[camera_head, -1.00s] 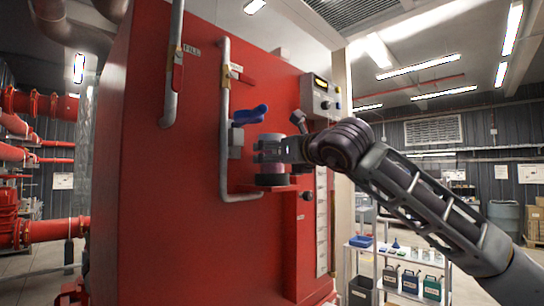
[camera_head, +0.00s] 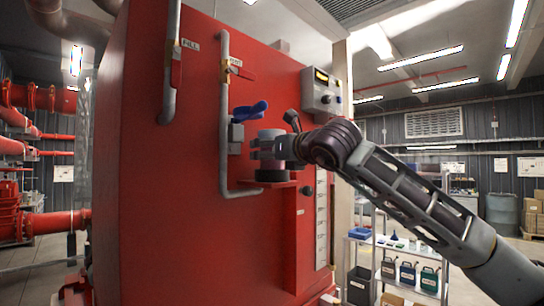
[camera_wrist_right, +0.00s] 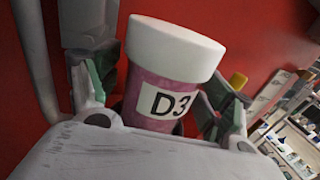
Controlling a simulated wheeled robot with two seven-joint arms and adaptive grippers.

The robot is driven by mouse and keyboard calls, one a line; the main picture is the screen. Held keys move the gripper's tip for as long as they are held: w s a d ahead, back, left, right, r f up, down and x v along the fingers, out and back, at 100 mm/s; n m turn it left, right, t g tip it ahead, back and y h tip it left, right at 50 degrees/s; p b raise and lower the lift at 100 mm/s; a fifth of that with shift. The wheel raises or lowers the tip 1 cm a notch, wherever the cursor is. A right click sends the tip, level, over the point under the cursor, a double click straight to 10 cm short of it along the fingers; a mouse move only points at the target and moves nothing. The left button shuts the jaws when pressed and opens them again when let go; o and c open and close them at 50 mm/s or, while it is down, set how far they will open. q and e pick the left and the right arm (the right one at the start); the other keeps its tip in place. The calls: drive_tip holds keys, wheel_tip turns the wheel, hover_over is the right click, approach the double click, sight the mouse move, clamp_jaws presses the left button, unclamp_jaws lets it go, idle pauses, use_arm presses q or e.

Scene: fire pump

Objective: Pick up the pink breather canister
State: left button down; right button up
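The pink breather canister (camera_wrist_right: 165,80) has a wide white cap and a white label reading D3. In the wrist view it is between the two fingers of my right gripper (camera_wrist_right: 160,95), one finger close on each side. Whether both pads press on it is not clear. In the head view my right gripper (camera_head: 267,148) surrounds the canister's middle, so most of its pink body is hidden. Its pale top (camera_head: 271,133) shows above the fingers. A dark round base (camera_head: 272,176) shows below, on a small red shelf (camera_head: 262,185). My left gripper is not in view.
The shelf juts from a large red cabinet (camera_head: 165,220). A control box (camera_head: 320,93) is up to the right. A rack (camera_head: 360,243) with several bottles stands behind on the right.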

drive_tip(key=c, duration=1)
drive_tip(key=shift+r, duration=0.15)
